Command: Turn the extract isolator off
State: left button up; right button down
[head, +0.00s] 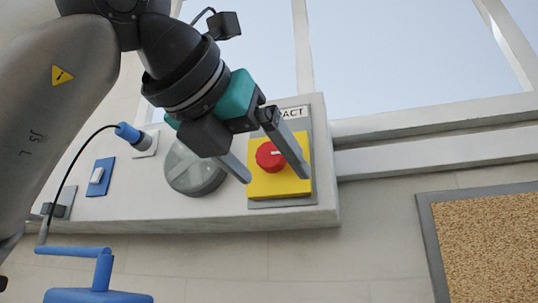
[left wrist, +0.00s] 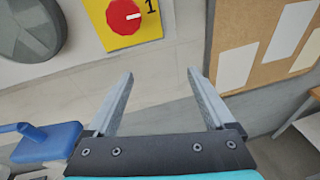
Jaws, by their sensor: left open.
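The extract isolator is a red rotary knob (head: 266,158) on a yellow plate (head: 277,187), fixed to a pale wall panel. A label above it, partly hidden by my gripper, shows "ACT". The knob's white mark points right in the head view. In the left wrist view, the knob (left wrist: 122,16) is at the top, its mark toward a "1" on the yellow plate (left wrist: 148,31). My left gripper (head: 276,178) is open and empty. In the head view its fingers overlap the plate; in the wrist view the knob lies beyond the fingertips (left wrist: 160,74), up and left.
A round grey fitting (head: 190,178), a blue switch (head: 99,178) and a blue plug (head: 128,132) with a black cable are left of the isolator. A cork board (head: 490,240) hangs at lower right. A blue object (head: 95,294) stands at lower left.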

aim_at(270, 153)
pick_arm(q)
jog(key=s+a+r+n+t+y, duration=0.2)
jog(key=s+a+r+t+y, duration=0.15)
jog(key=s+r, duration=0.2)
jog(key=shift+h, duration=0.35)
jog(key=p+x, duration=0.5)
jog(key=x, duration=0.9)
jog(key=shift+d+r+p, duration=0.1)
jog(key=shift+r+p, duration=0.05)
jog(key=shift+p, duration=0.15)
jog(key=shift+w+d, duration=0.2)
jog(key=shift+w, duration=0.45)
jog(key=shift+c, duration=0.2)
